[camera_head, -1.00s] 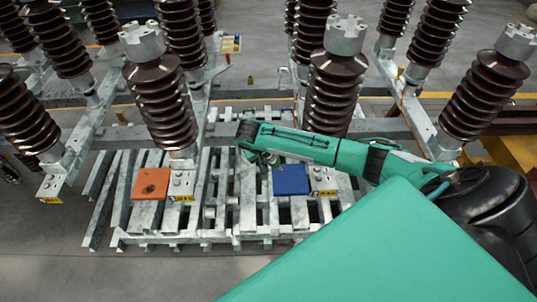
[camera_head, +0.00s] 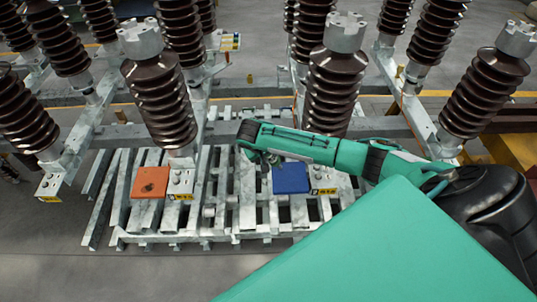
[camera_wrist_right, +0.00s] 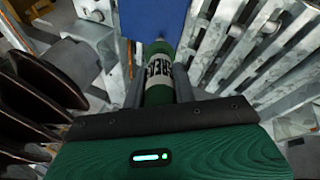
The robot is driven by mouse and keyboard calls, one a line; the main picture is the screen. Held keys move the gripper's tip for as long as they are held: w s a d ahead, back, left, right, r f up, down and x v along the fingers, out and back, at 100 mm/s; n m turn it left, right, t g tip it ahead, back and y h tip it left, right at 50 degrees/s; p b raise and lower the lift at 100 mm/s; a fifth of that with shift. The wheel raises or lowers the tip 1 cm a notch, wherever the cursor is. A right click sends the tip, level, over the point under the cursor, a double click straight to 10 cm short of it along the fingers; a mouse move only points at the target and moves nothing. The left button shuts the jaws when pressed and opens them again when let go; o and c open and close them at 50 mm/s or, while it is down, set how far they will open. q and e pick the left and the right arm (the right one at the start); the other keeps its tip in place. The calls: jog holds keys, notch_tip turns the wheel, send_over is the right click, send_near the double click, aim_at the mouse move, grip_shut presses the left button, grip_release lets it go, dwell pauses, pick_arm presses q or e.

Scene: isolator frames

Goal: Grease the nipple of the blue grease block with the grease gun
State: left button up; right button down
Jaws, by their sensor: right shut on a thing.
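The blue grease block (camera_head: 290,179) sits on the grey slatted frame, right of centre in the head view. Its blue face (camera_wrist_right: 152,16) also shows at the top of the right wrist view. My right gripper (camera_head: 262,157) is just left of and above the block in the head view. In the right wrist view its two fingers (camera_wrist_right: 158,84) are shut on the grease gun (camera_wrist_right: 158,66), a green cylinder with a white lettered label. The gun points toward the blue block. Its tip and the nipple cannot be made out, so contact cannot be told. My left gripper is not in view.
An orange block (camera_head: 150,183) sits on the same slatted frame (camera_head: 222,180) to the left. Tall brown ribbed insulators (camera_head: 160,100) stand around and behind it, one close behind my right arm. Open floor (camera_head: 100,275) lies in front.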

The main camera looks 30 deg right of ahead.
jog(key=shift+x, duration=0.85)
dwell(0.6)
jog(key=shift+r, duration=0.1)
jog(key=shift+p+v, duration=2.45)
jog(key=shift+p, duration=0.15)
jog(key=shift+a, duration=0.1)
